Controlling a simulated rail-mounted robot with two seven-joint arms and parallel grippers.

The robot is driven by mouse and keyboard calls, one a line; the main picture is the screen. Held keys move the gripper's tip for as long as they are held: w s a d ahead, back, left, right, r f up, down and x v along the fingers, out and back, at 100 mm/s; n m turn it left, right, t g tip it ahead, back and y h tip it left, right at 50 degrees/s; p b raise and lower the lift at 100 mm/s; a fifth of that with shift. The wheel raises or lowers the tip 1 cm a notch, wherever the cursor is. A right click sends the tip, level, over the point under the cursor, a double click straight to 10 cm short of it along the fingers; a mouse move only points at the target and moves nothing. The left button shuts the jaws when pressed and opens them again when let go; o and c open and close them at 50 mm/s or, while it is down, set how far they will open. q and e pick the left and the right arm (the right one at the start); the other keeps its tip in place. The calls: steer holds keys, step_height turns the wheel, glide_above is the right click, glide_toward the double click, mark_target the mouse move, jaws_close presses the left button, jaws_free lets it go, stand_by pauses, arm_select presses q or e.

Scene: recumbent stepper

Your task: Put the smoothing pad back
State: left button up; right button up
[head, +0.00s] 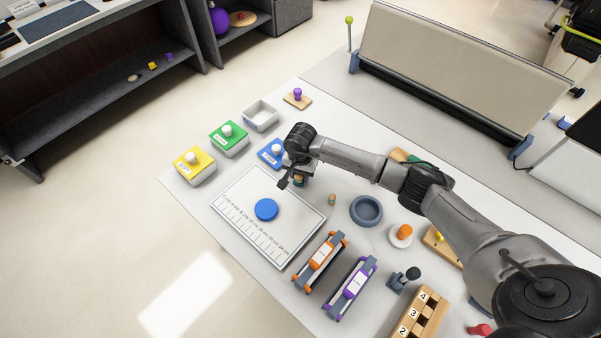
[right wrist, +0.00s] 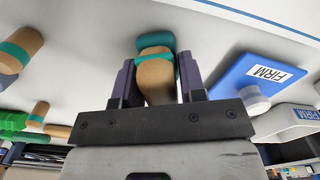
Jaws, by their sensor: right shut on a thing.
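My right gripper (head: 287,181) is shut on a wooden-handled piece with a teal band and teal end. In the right wrist view that piece (right wrist: 156,78) sits between the fingers of my right gripper (right wrist: 157,82). It looks like the smoothing pad, but its working face is hidden. In the head view the piece (head: 299,181) shows only partly beside the jaws. It is near the blue FIRM lid (head: 266,154) and the upper right edge of the ruled white board (head: 236,220); I cannot tell whether it touches the table. My left gripper is out of view.
A blue disc (head: 266,209) lies on the board. Yellow (head: 187,164) and green (head: 223,137) lids and an open white box (head: 262,116) stand beyond it. A small banded peg (head: 332,199), grey bowl (head: 366,222) and orange-knobbed white disc (head: 400,242) stand to the right. Rollers (head: 320,255) stand in front.

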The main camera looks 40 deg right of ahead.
steer(key=shift+f, duration=0.15)
steer(key=o, duration=0.8)
steer(key=shift+r, duration=0.4)
step_height(320, 180, up, 11)
steer(key=shift+r+p, duration=0.1)
steer(key=shift+p, duration=0.8)
steer(key=shift+r, duration=0.15)
